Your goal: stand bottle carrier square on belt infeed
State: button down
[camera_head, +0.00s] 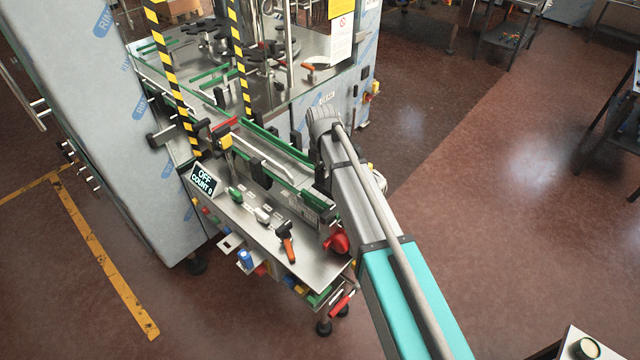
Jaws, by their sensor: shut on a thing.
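The belt infeed (268,152) is a narrow channel between green-edged guide rails. It runs diagonally from the upper left of the filling machine toward the near right end. My arm (350,190) reaches up from the lower right, and its far joint stands at the right side of the infeed's near end. My gripper is not visible; the arm's end hides that spot. I cannot make out a bottle carrier in this view. The infeed's near right end is partly hidden behind my arm.
A steel control shelf (262,232) in front of the belt carries switches, an orange-handled lever (287,240) and a red knob (338,242). A display (203,179) reads "OFF COUNT 0". Yellow-black striped posts (240,60) rise beside the belt. Floor to the right is open.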

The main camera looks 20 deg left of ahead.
jog(key=shift+w+a+f+b, duration=0.35)
jog(key=shift+w+f+b, duration=0.3)
jog(key=shift+f, duration=0.2)
jog(key=shift+w+a+f+b, duration=0.35)
jog(key=shift+w+f+b, duration=0.2)
jog(key=shift+f+b, duration=0.2)
jog(key=shift+w+a+f+b, duration=0.15)
jog(key=shift+w+f+b, duration=0.05)
jog(key=shift+f+b, duration=0.2)
jog(key=shift+w+a+f+b, duration=0.1)
jog(key=shift+w+f+b, duration=0.1)
jog(key=shift+f+b, duration=1.35)
jog(key=shift+f, duration=0.1)
jog(key=shift+s+f, duration=0.1)
jog(key=c, duration=0.6)
grip_release()
